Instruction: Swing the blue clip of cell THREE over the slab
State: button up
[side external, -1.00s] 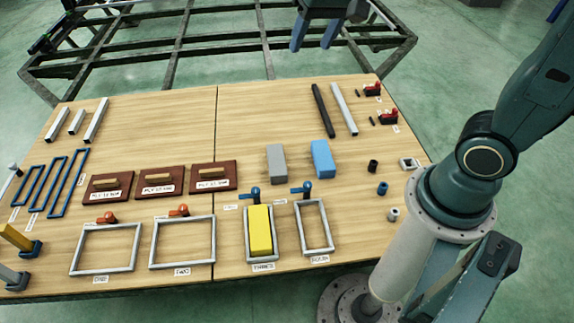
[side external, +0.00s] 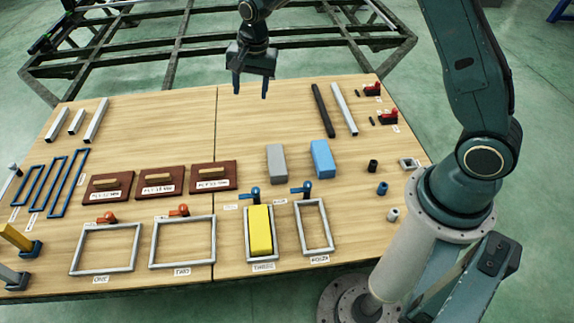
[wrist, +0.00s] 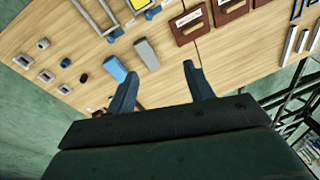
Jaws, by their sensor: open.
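Cell THREE (side external: 248,241) is a grey rectangular frame at the front of the table, right of the middle. The yellow slab (side external: 260,231) lies inside it. The blue clip of cell THREE (side external: 255,193) sits at the frame's far edge; its arm seems to point left, off the slab. My gripper (side external: 250,94) is open and empty, above the back of the table, well away from cell THREE. In the wrist view my gripper (wrist: 160,82) shows its two blue fingers apart, with bare wood between them. The yellow slab (wrist: 137,4) is cut by the top edge there.
Cell FOUR (side external: 327,226), empty with its own blue clip (side external: 306,188), stands just right. Grey (side external: 276,163) and blue (side external: 321,158) blocks lie behind the cells. Two cells with red clips (side external: 179,210) and brown boards (side external: 161,181) are left. The table's middle back is clear.

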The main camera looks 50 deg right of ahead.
jog(key=w+f+m+g, duration=0.1)
jog(key=w+f+m, duration=0.25)
jog(key=f, duration=1.15)
jog(key=m+g, duration=0.1)
jog(key=m, duration=0.2)
send_over(256, 190)
notch_tip(256, 190, down, 14)
jog(key=shift+w+f, duration=0.15)
jog(key=shift+f, duration=6.85)
jog(key=c, duration=1)
